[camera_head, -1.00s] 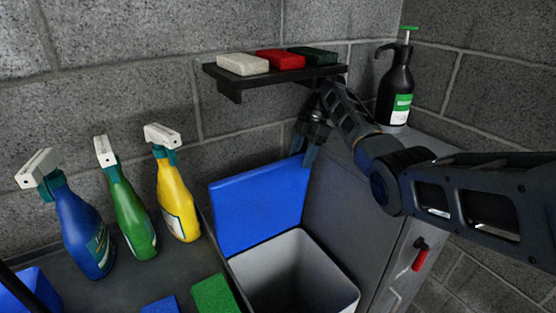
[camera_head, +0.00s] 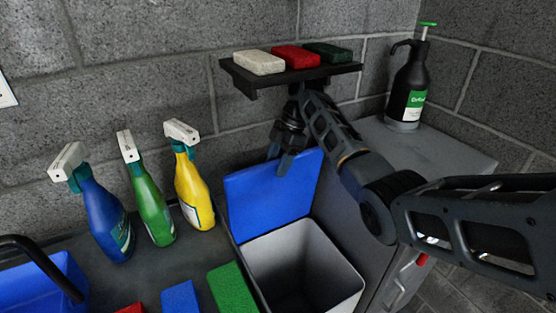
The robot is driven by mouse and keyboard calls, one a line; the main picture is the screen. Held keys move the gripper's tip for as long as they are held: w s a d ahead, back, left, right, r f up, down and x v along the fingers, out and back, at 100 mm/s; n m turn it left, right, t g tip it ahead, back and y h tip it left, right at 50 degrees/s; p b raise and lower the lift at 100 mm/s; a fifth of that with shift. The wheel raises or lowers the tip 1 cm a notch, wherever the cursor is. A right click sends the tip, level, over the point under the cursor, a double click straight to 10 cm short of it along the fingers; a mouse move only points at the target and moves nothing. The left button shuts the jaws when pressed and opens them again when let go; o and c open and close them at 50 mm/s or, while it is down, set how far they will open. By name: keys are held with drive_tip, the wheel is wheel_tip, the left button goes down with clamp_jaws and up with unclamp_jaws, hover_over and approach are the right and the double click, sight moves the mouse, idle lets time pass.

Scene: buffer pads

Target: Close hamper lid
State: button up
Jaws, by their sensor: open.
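The hamper (camera_head: 345,278) is a light grey bin at the lower middle, with its mouth open. Its blue lid (camera_head: 268,204) stands raised at the back, tilted up toward the wall. The inside of the bin is dark at the bottom.
A black shelf (camera_head: 300,76) with white, red and green pads hangs just above my gripper. Blue, green and yellow spray bottles (camera_head: 193,190) stand left of the lid. A grey cabinet (camera_head: 440,145) bears a black pump sprayer (camera_head: 407,90) at right. Pads (camera_head: 232,288) lie in front.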

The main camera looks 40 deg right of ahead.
clamp_jaws()
idle(0.5)
